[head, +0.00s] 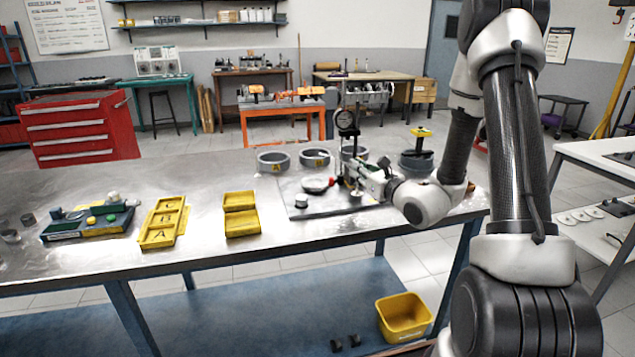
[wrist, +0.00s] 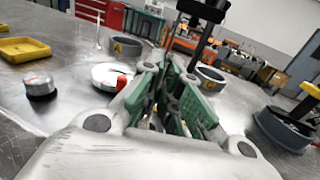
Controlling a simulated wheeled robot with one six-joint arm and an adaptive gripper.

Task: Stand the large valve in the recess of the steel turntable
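The steel turntable (head: 315,185) is a low round disc with a red part at its right side, on a dark plate. It also shows in the wrist view (wrist: 106,74), just left of my fingers. My gripper (head: 357,174) is low over the right part of the plate, right of the turntable and close to the gauge stand. Its green-padded fingers (wrist: 172,95) are close together in the wrist view. I cannot make out whether anything is between them. I cannot pick out the large valve for sure, and the turntable's recess is not clear.
A dial-gauge stand (head: 346,120) rises behind my gripper. Grey bowls (head: 273,162) with yellow labels stand behind the plate. A short metal cylinder (wrist: 39,86) is on the plate. Yellow trays (head: 163,222) lie left, with bare steel table (head: 90,262) around them.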

